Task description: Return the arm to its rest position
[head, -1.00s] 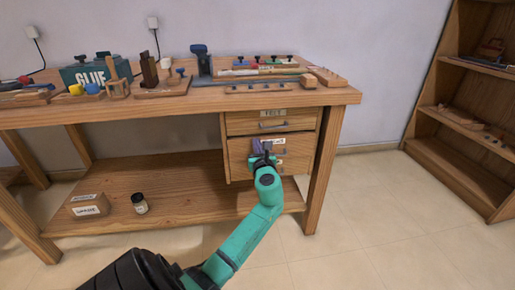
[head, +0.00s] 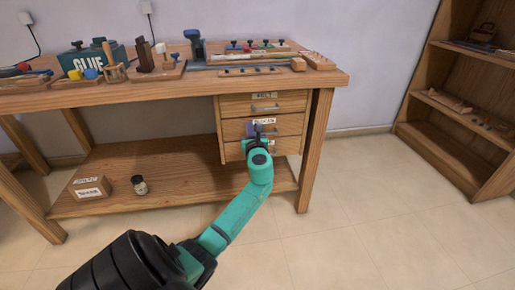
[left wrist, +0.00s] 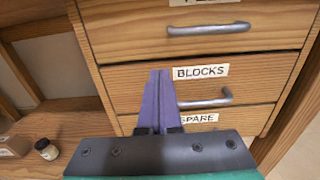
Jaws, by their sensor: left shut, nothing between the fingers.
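My left arm (head: 238,212), teal with a black shoulder, reaches forward in the head view to the drawers under the bench. My left gripper (head: 253,129) is in front of the drawer labelled BLOCKS (head: 284,128). In the left wrist view its purple fingers (left wrist: 157,100) are together with nothing between them, just left of that drawer's handle (left wrist: 206,100). The BLOCKS drawer looks closed. I cannot tell whether the fingertips touch its front. My right gripper is not in view.
The wooden workbench (head: 180,84) holds a GLUE box (head: 93,60), blocks and tools. Its lower shelf (head: 165,180) carries a cardboard box (head: 89,188) and a small jar (head: 139,185). A bookcase (head: 450,110) stands at the right. The floor between is clear.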

